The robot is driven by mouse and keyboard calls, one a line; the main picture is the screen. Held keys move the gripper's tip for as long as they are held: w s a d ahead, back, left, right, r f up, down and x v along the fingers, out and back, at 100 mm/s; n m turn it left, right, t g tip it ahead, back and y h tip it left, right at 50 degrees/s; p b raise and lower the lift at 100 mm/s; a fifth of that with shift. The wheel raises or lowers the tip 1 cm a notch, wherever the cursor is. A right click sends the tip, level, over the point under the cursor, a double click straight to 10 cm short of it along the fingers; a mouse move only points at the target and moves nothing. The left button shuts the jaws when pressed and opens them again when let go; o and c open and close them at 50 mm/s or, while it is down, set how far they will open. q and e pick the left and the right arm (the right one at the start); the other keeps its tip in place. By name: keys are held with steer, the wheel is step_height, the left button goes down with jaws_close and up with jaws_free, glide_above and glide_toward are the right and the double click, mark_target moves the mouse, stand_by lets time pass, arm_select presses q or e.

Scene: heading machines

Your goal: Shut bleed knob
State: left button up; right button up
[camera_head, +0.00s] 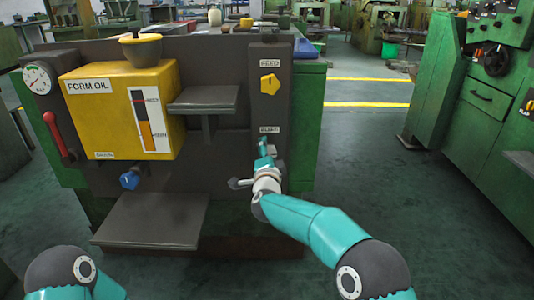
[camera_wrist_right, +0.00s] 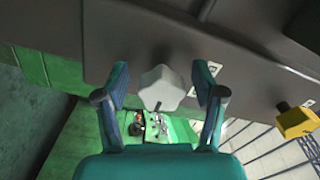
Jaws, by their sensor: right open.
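The bleed knob (camera_wrist_right: 161,88) is a pale grey lobed knob on the dark panel. In the right wrist view it sits between the two fingers of my right gripper (camera_wrist_right: 160,82), with visible gaps on both sides. In the head view my right gripper (camera_head: 256,166) is at the panel below the lower label (camera_head: 269,129), which is too small to read surely. There the gripper hides most of the knob. My right gripper is open, one finger above and one below. My left gripper is out of view; only part of that arm shows at the bottom left.
A yellow feed knob (camera_head: 270,84) is above, also in the wrist view (camera_wrist_right: 297,121). A yellow FORM OIL tank (camera_head: 100,110), a blue knob (camera_head: 129,180), a red lever (camera_head: 56,133) and a grey shelf (camera_head: 150,220) are left.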

steer(key=shift+c, duration=0.2)
steer(key=c, duration=1.1)
steer(key=shift+d+n+p, duration=0.1)
steer(key=shift+n+p, duration=1.5)
steer(key=n+p, duration=0.3)
steer(key=n, duration=0.2)
steer(key=shift+d+f+p, duration=0.15)
steer(key=shift+f+p, duration=0.05)
steer(key=shift+p, duration=0.15)
steer(key=n+p, duration=0.2)
steer(key=n, duration=0.3)
steer(key=shift+d, duration=0.1)
steer(key=n+p, duration=0.2)
steer(key=n, duration=0.2)
steer(key=shift+d+f+n, duration=0.1)
steer(key=shift+f+n, duration=0.05)
steer(key=shift+n, duration=0.25)
